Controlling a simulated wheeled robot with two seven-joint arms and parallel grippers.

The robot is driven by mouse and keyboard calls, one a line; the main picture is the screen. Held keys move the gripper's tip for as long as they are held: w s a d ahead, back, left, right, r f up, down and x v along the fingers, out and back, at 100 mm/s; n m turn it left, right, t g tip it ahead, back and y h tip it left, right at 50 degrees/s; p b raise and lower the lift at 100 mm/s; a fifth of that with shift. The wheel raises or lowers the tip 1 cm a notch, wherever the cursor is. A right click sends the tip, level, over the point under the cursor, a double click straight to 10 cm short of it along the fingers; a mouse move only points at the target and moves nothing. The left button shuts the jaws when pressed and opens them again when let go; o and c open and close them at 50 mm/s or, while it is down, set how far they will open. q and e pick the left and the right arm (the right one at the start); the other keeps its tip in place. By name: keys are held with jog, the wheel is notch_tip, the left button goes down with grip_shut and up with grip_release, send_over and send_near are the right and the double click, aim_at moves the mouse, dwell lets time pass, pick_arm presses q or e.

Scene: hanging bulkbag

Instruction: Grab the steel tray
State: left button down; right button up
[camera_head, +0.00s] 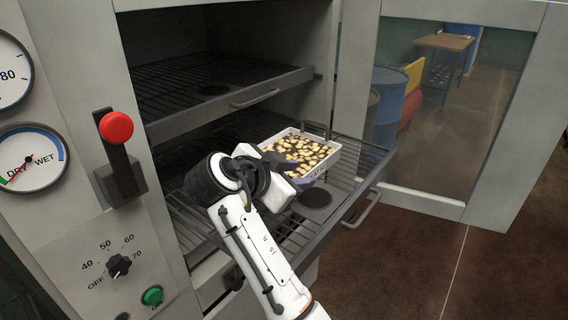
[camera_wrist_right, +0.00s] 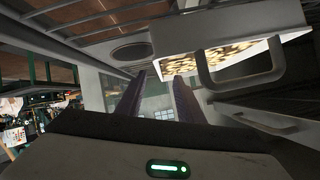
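The steel tray (camera_head: 318,168) is a light rectangular pan full of pale sliced pieces. It rests on the pulled-out lower wire rack. In the right wrist view the tray (camera_wrist_right: 175,38) is at the top, with a grey loop handle (camera_wrist_right: 240,80) on its near side. My right gripper (camera_head: 308,182) is at the tray's near side in the head view, its fingers mostly hidden by the wrist. In the wrist view the two dark fingers (camera_wrist_right: 158,82) are apart with nothing between them, left of the handle. My left gripper is out of view.
The lower rack (camera_head: 372,158) has a front handle and lies below my arm. An upper rack (camera_head: 225,90) is above it, inside the cabinet. The open glass door (camera_head: 455,90) stands at right. A red-knobbed lever (camera_head: 117,128) and dials are on the left panel.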

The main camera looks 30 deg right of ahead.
aim_at(307, 173)
jog(key=x, duration=0.1)
jog(key=p+x, duration=0.1)
jog(key=x, duration=0.2)
jog(key=shift+w+d+r, duration=0.15)
jog(key=shift+w+d, duration=0.1)
jog(key=shift+d, duration=0.1)
jog(key=shift+w+d+f, duration=0.15)
jog(key=shift+d+f, duration=0.05)
jog(key=shift+c, duration=0.3)
grip_shut()
jog(key=shift+a+f, duration=0.1)
jog(key=shift+f, duration=0.2)
dwell(0.3)
jog(key=shift+r, duration=0.2)
